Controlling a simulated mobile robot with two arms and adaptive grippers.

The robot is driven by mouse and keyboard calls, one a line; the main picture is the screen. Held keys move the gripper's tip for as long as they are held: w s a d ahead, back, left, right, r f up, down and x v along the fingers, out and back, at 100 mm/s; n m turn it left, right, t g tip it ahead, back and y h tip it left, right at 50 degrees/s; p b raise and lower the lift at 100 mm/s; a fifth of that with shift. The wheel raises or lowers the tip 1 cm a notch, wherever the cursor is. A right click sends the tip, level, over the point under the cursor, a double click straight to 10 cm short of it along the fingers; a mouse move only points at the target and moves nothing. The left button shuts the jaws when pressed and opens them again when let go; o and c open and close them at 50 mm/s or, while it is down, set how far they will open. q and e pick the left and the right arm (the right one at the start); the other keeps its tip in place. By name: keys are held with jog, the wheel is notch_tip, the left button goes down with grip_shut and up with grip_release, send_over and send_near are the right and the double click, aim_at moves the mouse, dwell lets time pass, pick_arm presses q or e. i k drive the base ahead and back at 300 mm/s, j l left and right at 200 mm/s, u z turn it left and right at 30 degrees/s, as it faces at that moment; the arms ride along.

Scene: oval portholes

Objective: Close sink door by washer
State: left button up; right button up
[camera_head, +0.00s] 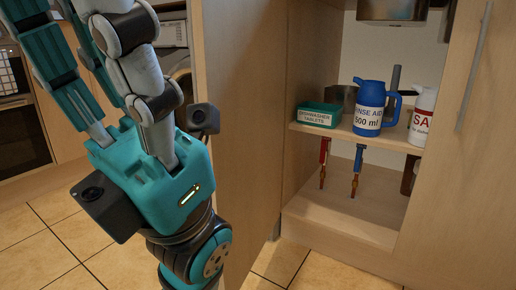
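The sink door (245,125) on the washer side stands open, a plain wooden panel jutting toward me to the left of the cabinet opening. The white washer (176,62) shows partly behind my gripper, left of the door. My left gripper (68,12) is in front of the door's left edge, pointing up, and hides part of that edge. Its fingertips run to the top of the picture, so I cannot tell whether it is open or shut. I cannot tell whether it touches the door. My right gripper is not in view.
A second wooden door (450,170) with a metal handle (475,65) covers the right of the cabinet. On the shelf stand a green tablet box (319,115), a blue jug (369,108) and a white bottle (422,115). The tiled floor (40,250) is clear at lower left.

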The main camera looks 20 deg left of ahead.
aim_at(238, 47)
jog(key=j+z, duration=0.4)
jog(key=j, duration=1.5)
